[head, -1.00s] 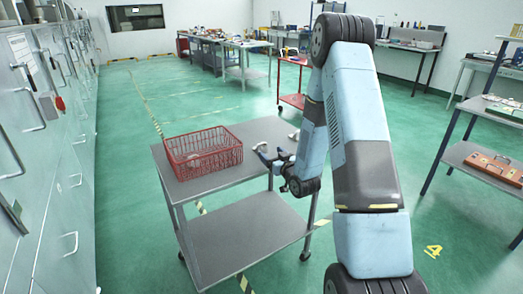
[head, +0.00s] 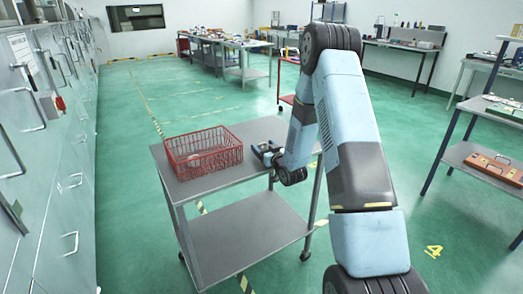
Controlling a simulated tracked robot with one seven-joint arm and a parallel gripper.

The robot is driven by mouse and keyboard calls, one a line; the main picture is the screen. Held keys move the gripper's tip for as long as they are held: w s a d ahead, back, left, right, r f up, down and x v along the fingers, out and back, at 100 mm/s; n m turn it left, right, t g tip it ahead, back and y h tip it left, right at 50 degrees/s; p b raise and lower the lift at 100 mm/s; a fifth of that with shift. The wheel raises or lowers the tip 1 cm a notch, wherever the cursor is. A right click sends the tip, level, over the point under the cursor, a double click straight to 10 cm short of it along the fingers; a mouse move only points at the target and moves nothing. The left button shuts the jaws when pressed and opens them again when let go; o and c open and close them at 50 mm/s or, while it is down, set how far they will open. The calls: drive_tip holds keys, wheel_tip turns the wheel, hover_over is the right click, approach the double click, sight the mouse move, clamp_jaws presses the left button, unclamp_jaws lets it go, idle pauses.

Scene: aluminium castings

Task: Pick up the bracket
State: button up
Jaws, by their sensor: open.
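My gripper (head: 264,151) is low over the right part of the grey cart top, just right of the red wire basket. Its jaws are open, though they look small and dark in the head view. I cannot clearly make out the bracket; my gripper and forearm cover the part of the cart top where small pale castings showed before. Whether a casting lies between the jaws cannot be told.
The cart has a bare lower shelf (head: 250,238). Grey cabinets line the left. A shelf with a red-orange case (head: 495,167) stands at right. Green floor lies open around.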

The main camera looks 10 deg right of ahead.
drive_tip(key=shift+c, duration=0.4)
drive_tip(key=c, duration=1.1)
